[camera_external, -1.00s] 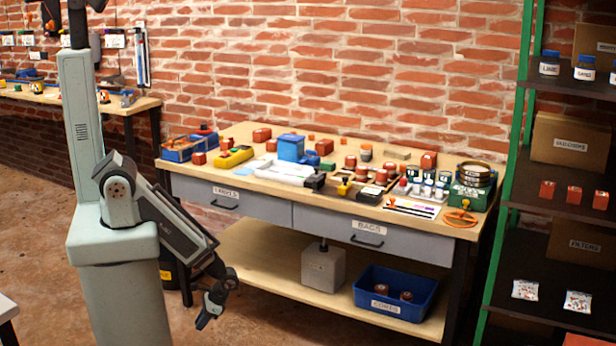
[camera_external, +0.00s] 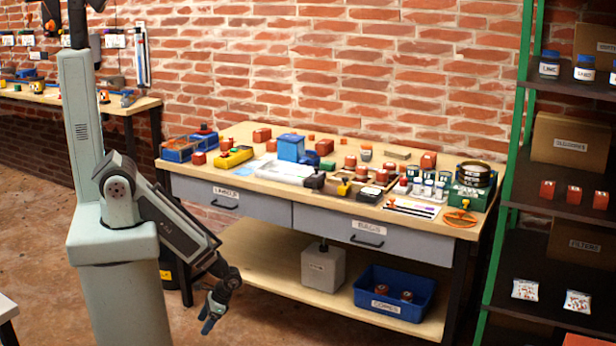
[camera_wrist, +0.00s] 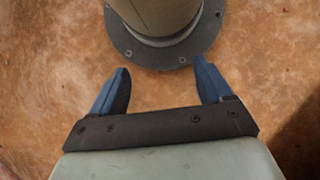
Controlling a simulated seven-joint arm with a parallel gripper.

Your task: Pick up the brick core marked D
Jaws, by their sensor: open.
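My gripper (camera_external: 211,316) hangs low over the floor in front of the workbench, well away from the bench top. In the wrist view my gripper (camera_wrist: 161,88) is open, its blue fingers apart with nothing between them. Several red brick cores stand on the workbench (camera_external: 255,135), and two more sit in a blue bin marked CORES (camera_external: 395,303) on the lower shelf. No letter D can be read on any core at this size.
A grey block (camera_external: 323,267) stands on the lower shelf left of the blue bin. Drawers (camera_external: 372,234) front the bench. A green-posted shelf rack (camera_external: 560,205) stands at the right. The wrist view shows brown floor and a round flanged base (camera_wrist: 163,48).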

